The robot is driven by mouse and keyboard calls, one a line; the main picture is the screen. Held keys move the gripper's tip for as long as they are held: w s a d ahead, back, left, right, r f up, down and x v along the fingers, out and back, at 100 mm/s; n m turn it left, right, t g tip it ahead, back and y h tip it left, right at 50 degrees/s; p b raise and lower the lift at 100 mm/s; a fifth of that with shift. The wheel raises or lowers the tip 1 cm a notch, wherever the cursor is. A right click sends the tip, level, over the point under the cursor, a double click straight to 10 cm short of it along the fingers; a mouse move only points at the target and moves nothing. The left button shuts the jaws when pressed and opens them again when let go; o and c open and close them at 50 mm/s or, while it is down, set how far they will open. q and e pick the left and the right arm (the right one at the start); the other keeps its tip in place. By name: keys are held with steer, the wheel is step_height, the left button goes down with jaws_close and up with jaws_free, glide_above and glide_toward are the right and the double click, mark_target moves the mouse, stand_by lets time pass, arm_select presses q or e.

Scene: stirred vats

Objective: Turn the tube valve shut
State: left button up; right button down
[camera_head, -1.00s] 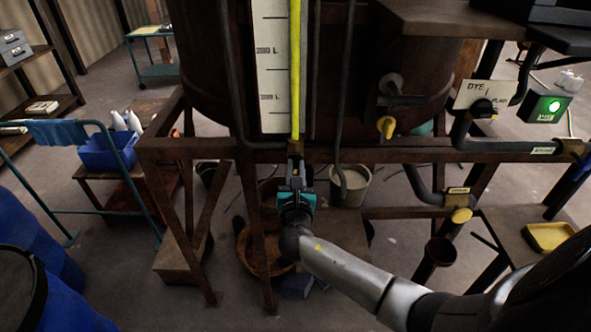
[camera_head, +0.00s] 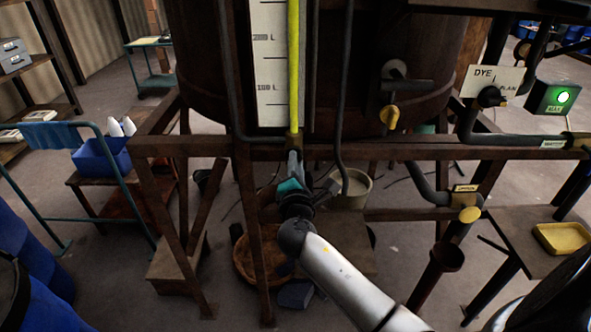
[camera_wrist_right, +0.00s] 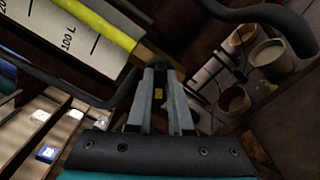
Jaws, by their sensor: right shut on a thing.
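The tube valve (camera_head: 294,141) is at the lower end of the yellow sight tube (camera_head: 294,70), which runs down beside the white litre scale (camera_head: 268,65) on the vat. My right gripper (camera_head: 295,157) reaches up from below and is shut at the valve. In the right wrist view, its two fingers (camera_wrist_right: 160,72) come together just under the brass fitting (camera_wrist_right: 147,52) at the tube's end. The fingers hide most of the valve's handle, so its exact angle cannot be told. My left gripper is not in view.
A rusty frame beam (camera_head: 390,149) crosses just behind the valve. Dark hoses hang on both sides of the scale. A yellow-handled tap (camera_head: 389,117) sits to the right. A pale bucket (camera_head: 350,188) and a round wooden tub (camera_head: 262,258) stand below.

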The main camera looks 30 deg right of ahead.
steer(key=shift+f+m+b, duration=0.2)
steer(key=shift+m+b, duration=1.45)
steer(key=shift+m, duration=1.65)
steer(key=c, duration=0.8)
jaws_free()
steer(key=shift+r, duration=0.1)
steer(key=b+v, duration=0.2)
steer(key=v, duration=1.3)
steer(key=shift+s+a, duration=0.1)
steer(key=shift+a, duration=0.05)
